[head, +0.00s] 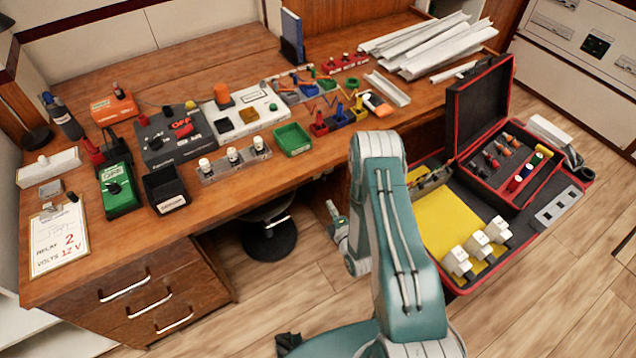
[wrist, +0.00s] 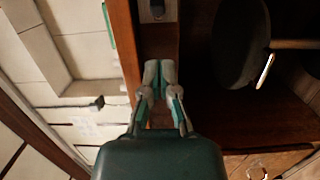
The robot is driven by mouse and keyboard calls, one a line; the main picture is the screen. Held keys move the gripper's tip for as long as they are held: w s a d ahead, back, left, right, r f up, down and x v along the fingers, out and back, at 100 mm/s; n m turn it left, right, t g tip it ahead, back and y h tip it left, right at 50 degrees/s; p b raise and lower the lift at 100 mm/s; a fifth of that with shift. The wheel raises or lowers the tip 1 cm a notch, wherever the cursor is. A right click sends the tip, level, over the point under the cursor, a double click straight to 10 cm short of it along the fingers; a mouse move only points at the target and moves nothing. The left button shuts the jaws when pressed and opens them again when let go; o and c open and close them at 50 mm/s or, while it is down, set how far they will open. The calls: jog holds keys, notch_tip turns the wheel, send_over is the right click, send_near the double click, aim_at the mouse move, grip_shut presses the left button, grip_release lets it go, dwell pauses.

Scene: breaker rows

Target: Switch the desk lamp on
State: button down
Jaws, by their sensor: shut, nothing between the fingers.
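A dark round base (head: 38,138) stands at the far left of the wooden desk, by the wall. It may belong to the desk lamp; its upper part is cut off by the picture edge, so I cannot tell whether it is lit. In the wrist view, a small dark plate with a pale part (wrist: 157,10) sits on a wooden strip beyond my fingers; it may be a switch, but it is cut off. My gripper (wrist: 157,68) is shut and empty. In the head view my gripper (head: 332,206) is small, partly behind my arm, in front of the desk.
The desk (head: 235,190) holds several small devices, a green tray (head: 292,139) and a relay sign (head: 60,240). A dark stool (head: 268,238) stands beneath it. An open red-edged case (head: 480,95) lies to the right of my arm. Some floor in front is clear.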

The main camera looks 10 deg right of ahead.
aim_at(324, 177)
jog(key=shift+w, duration=0.1)
jog(key=w+a, duration=0.1)
jog(key=w, duration=0.8)
jog(key=shift+w+a, duration=0.3)
jog(key=shift+w, duration=0.05)
